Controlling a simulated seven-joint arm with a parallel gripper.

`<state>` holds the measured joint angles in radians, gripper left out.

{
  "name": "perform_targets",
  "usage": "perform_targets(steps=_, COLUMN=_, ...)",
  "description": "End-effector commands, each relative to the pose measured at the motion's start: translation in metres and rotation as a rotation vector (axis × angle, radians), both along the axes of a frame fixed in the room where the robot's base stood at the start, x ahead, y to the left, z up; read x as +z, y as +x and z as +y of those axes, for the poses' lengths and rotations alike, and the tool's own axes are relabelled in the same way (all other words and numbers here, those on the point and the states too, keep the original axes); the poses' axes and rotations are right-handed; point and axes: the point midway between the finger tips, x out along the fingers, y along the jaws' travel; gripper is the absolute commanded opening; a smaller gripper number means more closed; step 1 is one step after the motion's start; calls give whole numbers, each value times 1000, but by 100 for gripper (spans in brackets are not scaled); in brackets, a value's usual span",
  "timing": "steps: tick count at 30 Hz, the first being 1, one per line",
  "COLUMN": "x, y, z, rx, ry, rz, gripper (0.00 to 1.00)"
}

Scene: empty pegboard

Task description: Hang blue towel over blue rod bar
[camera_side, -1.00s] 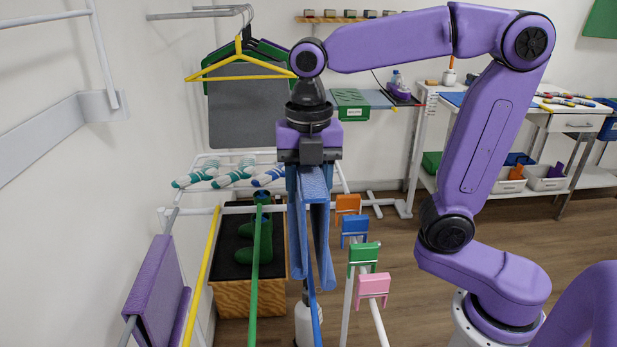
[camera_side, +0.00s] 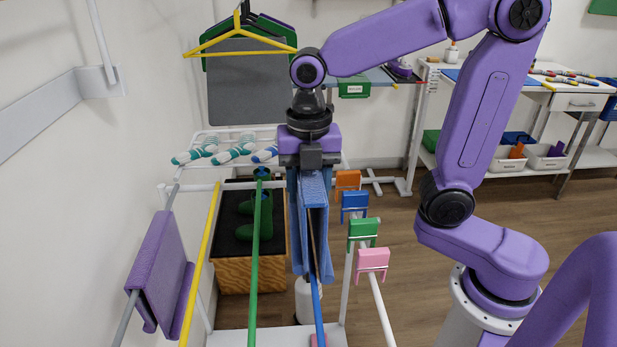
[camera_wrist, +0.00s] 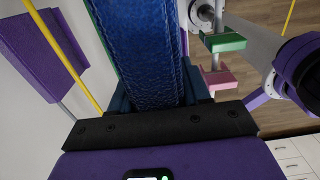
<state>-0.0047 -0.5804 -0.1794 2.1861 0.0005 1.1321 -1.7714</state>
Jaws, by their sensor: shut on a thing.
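The blue towel (camera_side: 313,245) hangs folded in two from my gripper (camera_side: 311,176), with its two halves spread slightly apart. My gripper is shut on the towel's top fold. The blue rod bar (camera_side: 316,305) shows below the towel and runs up between its halves, so the towel appears to straddle the bar. Whether the towel's fold touches the bar is hidden. In the wrist view the towel (camera_wrist: 143,50) fills the upper middle, and the bar is not seen there.
A green bar (camera_side: 254,270) and a yellow bar (camera_side: 200,265) run alongside on the left. A purple towel (camera_side: 160,270) hangs over a grey bar at far left. Coloured clips (camera_side: 363,232) sit on a white rail to the right. Hangers (camera_side: 240,50) hang behind.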

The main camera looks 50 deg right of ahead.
Motion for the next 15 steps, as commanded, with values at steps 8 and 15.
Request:
perform_targets(steps=8, x=-15, y=0, z=0, rx=0, ry=-1, rz=1, gripper=28)
perform_targets(steps=15, x=-27, y=0, z=0, rx=-1, ry=-1, rz=1, gripper=28)
